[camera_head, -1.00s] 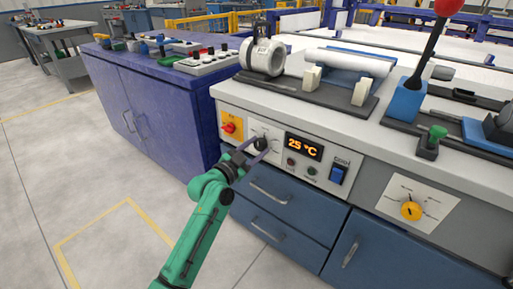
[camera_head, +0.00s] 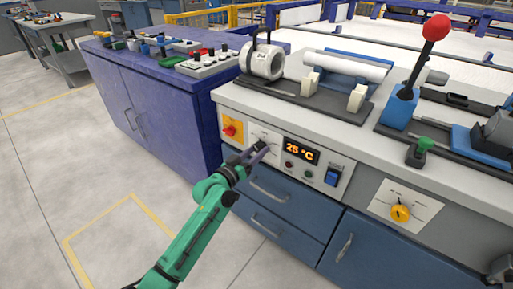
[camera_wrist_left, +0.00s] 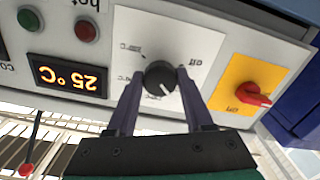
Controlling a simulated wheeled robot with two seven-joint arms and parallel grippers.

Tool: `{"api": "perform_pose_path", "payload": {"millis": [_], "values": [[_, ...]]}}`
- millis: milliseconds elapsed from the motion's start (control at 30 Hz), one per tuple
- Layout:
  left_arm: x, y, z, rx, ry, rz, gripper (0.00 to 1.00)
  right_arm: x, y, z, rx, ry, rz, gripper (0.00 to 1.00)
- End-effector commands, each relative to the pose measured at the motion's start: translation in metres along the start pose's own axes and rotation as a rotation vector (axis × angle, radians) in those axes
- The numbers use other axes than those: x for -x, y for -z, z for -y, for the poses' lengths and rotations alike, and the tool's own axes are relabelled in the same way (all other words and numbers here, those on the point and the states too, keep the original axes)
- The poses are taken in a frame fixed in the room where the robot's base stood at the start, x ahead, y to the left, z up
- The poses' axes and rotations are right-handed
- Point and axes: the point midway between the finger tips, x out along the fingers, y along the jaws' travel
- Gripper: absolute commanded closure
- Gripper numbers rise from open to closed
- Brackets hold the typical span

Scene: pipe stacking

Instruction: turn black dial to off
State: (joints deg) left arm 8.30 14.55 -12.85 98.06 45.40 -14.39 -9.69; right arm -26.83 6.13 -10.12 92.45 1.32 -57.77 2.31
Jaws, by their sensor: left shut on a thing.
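The black dial (camera_wrist_left: 160,77) sits on a white label plate on the control panel. In the left wrist view its white pointer line runs toward the lower right, and the word "off" is printed to its upper right. My left gripper (camera_wrist_left: 158,80) has its two fingers on either side of the dial, shut on it. In the head view the dial (camera_head: 261,146) is partly hidden by the gripper (camera_head: 258,151). The display (camera_head: 299,150) reads 25 °C. My right gripper is not in view.
A red knob on a yellow plate (camera_head: 231,129) is just left of the dial. Red and green buttons and a blue switch (camera_head: 332,176) are to the right. A yellow dial (camera_head: 400,213) is farther right. Drawers (camera_head: 277,190) lie below the panel.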

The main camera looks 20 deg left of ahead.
Motion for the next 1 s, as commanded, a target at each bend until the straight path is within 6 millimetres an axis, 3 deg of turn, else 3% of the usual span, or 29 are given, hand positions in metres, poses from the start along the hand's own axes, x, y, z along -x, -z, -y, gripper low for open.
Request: {"api": "perform_pose_path", "payload": {"millis": [400, 1000], "values": [[0.0, 0.0, -0.001, 0.395, 0.001, 0.003, 1.0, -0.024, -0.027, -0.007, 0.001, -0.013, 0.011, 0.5], [0.0, 0.001, -0.002, 0.957, 0.002, 0.002, 1.0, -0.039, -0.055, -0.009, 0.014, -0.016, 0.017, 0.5]]}}
